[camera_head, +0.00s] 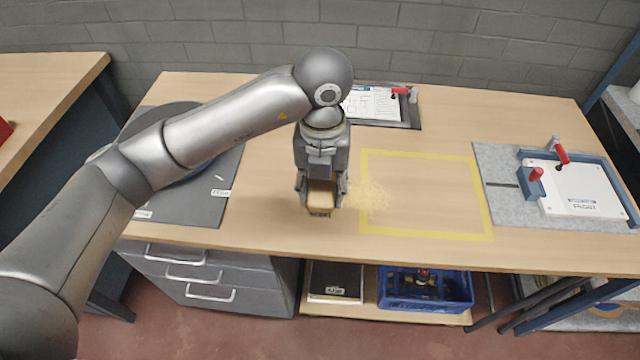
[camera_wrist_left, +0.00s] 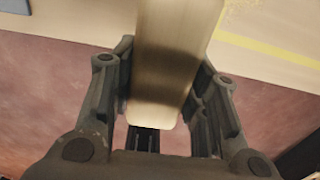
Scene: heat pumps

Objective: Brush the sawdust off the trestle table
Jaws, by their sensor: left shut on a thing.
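My left gripper (camera_head: 321,192) is shut on a wooden brush (camera_head: 320,196), held upright at the middle of the trestle table (camera_head: 270,220). In the left wrist view the brush's pale wooden body (camera_wrist_left: 172,60) lies between the two fingers of the gripper (camera_wrist_left: 165,85). Its dark lower edge is at or just above the tabletop; I cannot tell if it touches. A thin patch of yellowish sawdust (camera_head: 372,194) lies just right of the brush, across the left side of a yellow taped rectangle (camera_head: 425,232). My right gripper is not in view.
A grey mat (camera_head: 215,205) lies at the left, partly behind my arm. A white panel in a blue fixture (camera_head: 575,190) sits at the right. A blue crate (camera_head: 425,300) stands on the shelf below. The taped rectangle's middle is clear.

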